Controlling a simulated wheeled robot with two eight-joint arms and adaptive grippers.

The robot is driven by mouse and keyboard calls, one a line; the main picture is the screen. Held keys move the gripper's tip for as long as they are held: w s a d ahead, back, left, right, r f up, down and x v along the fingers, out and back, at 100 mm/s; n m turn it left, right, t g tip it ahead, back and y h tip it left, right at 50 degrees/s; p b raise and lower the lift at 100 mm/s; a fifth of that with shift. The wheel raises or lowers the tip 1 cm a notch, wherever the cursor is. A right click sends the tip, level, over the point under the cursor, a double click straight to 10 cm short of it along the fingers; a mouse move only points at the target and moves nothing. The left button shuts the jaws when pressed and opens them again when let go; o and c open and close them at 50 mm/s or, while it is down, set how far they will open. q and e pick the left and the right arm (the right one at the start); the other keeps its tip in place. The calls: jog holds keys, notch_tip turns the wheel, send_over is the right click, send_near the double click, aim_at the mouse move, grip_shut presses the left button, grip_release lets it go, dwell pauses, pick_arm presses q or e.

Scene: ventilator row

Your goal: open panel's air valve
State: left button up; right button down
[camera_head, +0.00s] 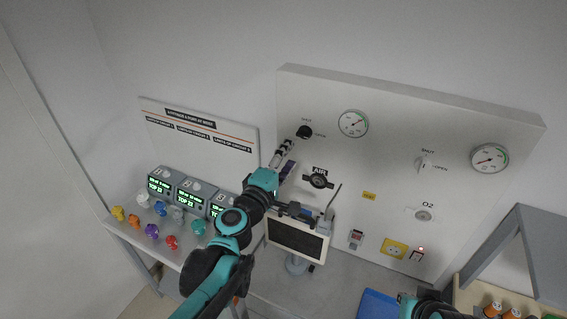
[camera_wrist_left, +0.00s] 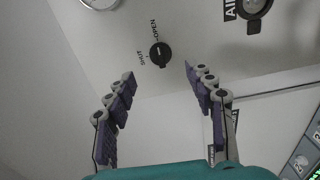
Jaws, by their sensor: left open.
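The panel's air valve is a round black knob (camera_head: 304,132) at the upper left of the white panel (camera_head: 390,130), above the AIR outlet (camera_head: 318,181). SHUT is printed above it and OPEN to its right. In the left wrist view the knob (camera_wrist_left: 160,54) sits beyond and between my fingertips, with both labels beside it. Its pointer direction is too small to tell. My left gripper (camera_head: 285,151) is open and empty just below the knob; in the left wrist view its fingers (camera_wrist_left: 159,71) are spread, apart from the knob.
Two gauges (camera_head: 353,124) and an O2 valve (camera_head: 425,163) are on the same panel. A monitor (camera_head: 297,241) stands below my left wrist. Ventilator units (camera_head: 160,183) and coloured knobs (camera_head: 152,231) stand at the left. A grey shelf (camera_head: 540,245) is at the right. Part of my right arm shows at the bottom edge.

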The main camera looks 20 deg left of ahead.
pick_arm(q)
jog(key=s, duration=0.3)
jog(key=shift+s+a, duration=0.15)
jog(key=shift+a, duration=0.15)
jog(key=s+d+f+m+g+h+b, duration=0.1)
jog(key=s+d+f+m+g+b, duration=0.1)
jog(key=s+f+m+b, duration=0.3)
jog(key=s+d+f+m+g, duration=0.1)
jog(key=d+f+m+g, duration=0.15)
jog(key=f, duration=0.45)
jog(key=s+d+f+m+g+h+b, duration=0.1)
jog(key=s+f+m+g+b, duration=0.1)
jog(key=s+f+m+b, duration=0.3)
jog(key=s+a+f+m+g+y+b, duration=0.1)
jog(key=s+a+f+g+y, duration=0.1)
jog(key=f, duration=0.4)
jog(key=s+a+f+m+g+y+b, duration=0.1)
jog(key=s+a+f+m+g+y, duration=0.1)
jog(key=a+f, duration=0.4)
jog(key=s+y, duration=0.1)
jog(key=s, duration=0.1)
jog(key=shift+s, duration=0.4)
jog(key=shift+f, duration=0.1)
